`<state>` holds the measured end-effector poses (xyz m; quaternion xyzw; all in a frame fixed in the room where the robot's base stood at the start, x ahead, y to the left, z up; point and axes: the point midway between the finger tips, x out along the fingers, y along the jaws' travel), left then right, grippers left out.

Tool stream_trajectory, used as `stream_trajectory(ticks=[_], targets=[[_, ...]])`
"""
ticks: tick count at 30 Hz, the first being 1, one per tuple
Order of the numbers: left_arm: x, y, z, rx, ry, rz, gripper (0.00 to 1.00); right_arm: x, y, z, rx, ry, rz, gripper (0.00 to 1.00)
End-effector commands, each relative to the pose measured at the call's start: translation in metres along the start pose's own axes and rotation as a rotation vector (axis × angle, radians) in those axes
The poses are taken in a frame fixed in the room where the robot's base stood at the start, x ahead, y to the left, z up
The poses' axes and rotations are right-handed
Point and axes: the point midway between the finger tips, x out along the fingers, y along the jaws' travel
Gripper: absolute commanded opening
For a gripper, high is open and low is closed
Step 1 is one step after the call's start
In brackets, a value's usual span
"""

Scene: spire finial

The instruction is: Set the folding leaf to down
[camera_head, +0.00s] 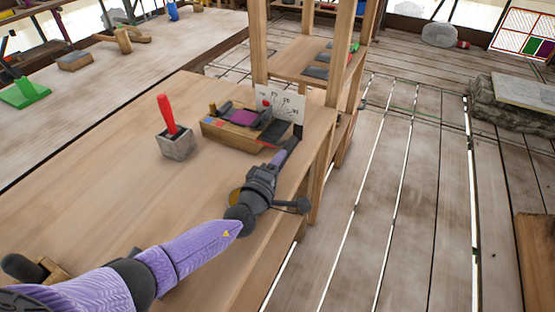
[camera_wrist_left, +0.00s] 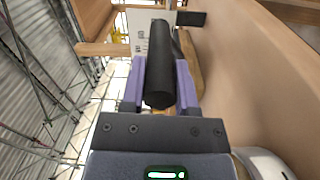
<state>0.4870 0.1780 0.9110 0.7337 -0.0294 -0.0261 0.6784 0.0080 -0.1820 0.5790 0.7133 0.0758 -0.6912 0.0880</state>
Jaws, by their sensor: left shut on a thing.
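A wooden box (camera_head: 228,134) with coloured parts on top stands near the right edge of the workbench. A white marked card (camera_head: 284,103) stands upright behind it. A dark flat piece (camera_head: 275,131) is at the box's right end; I cannot tell for sure whether it is the folding leaf. My left gripper (camera_head: 284,153) is at this end, by the bench edge. In the left wrist view its purple fingers (camera_wrist_left: 160,85) are shut on a black round bar (camera_wrist_left: 160,60), which hides part of what lies behind. My right gripper is out of view.
A red-handled tool stands in a grey block (camera_head: 177,145) left of the box. A wooden shelf frame (camera_head: 260,45) rises behind the bench.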

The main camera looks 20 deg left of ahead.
Motion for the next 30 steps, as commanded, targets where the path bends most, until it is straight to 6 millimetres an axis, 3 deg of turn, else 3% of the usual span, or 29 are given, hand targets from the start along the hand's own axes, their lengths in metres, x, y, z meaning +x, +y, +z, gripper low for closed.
stream_trajectory(ticks=[15, 16, 20, 30], targets=[[-0.0007, -0.0039, 0.0005, -0.002, 0.0, -0.005, 0.0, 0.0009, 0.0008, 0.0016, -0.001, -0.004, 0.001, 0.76], [-0.0008, -0.004, 0.0005, -0.002, 0.0, -0.005, 0.42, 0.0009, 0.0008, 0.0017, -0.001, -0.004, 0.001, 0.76], [-0.0006, -0.0036, 0.0004, -0.002, 0.0, -0.004, 0.7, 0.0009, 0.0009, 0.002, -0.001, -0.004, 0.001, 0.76], [-0.0047, -0.0018, 0.0003, -0.002, -0.001, -0.003, 0.73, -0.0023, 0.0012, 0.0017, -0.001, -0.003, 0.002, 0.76]])
